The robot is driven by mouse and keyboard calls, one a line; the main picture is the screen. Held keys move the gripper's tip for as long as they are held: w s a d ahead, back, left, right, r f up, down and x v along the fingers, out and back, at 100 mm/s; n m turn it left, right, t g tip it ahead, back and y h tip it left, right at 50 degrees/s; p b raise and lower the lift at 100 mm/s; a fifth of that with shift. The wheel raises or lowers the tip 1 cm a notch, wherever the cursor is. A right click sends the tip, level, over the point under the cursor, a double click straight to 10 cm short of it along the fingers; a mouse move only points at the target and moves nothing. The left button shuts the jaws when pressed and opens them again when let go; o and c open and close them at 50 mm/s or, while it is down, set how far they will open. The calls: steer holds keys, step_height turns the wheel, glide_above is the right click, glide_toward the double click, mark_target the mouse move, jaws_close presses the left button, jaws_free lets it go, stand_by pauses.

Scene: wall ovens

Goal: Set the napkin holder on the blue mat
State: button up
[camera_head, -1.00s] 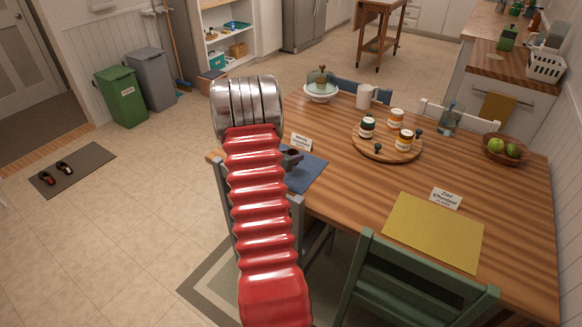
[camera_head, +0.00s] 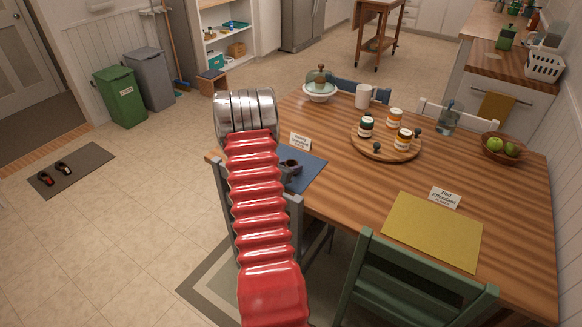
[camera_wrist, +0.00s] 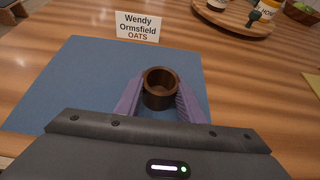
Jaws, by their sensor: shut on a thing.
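The napkin holder is a small dark brown, open-topped round piece (camera_wrist: 161,80); it also shows in the head view (camera_head: 291,162), partly covered by my arm. My gripper (camera_wrist: 160,100) is shut on it, with a purple finger on its left and right sides. The holder is upright over the blue mat (camera_wrist: 65,85), towards the mat's right part in the wrist view. I cannot tell whether its base touches the mat. In the head view the blue mat (camera_head: 312,168) is at the table's left edge, partly hidden by my arm.
A name card (camera_wrist: 137,27) reading "Wendy Ormsfield OATS" stands behind the mat. A round wooden tray (camera_head: 386,148) with several jars, a yellow mat (camera_head: 434,232), a fruit bowl (camera_head: 502,150) and a white pitcher (camera_head: 363,96) are on the table. A green chair (camera_head: 415,280) stands in front.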

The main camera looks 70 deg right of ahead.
steer(key=o, duration=1)
steer(key=shift+o, duration=0.2)
steer(key=v, duration=1.2)
steer(key=shift+a, duration=0.1)
